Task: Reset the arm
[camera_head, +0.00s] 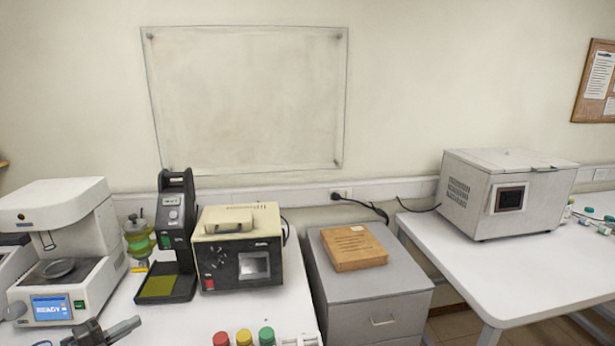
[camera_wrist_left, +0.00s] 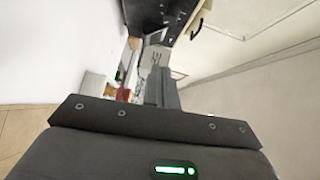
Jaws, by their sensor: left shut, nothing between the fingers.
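My left gripper (camera_head: 125,328) shows at the bottom left of the head view, low over the front of the left white bench (camera_head: 190,318). It is shut and holds nothing. Its dark fingers (camera_wrist_left: 162,88) also stand together in the left wrist view, with the bench and instruments seen sideways behind them. It is just right of the white instrument with a blue screen (camera_head: 62,250) and apart from the black stand device (camera_head: 176,235). Most of the left arm is below the picture. My right gripper is not in view.
A beige and black tester (camera_head: 240,250) stands on the left bench. Red (camera_head: 221,339), yellow (camera_head: 244,338) and green (camera_head: 267,336) caps show at the front edge. A grey cabinet (camera_head: 370,310) bears a brown box (camera_head: 353,248). The right bench (camera_head: 500,275) has clear room before a grey oven-like box (camera_head: 505,190).

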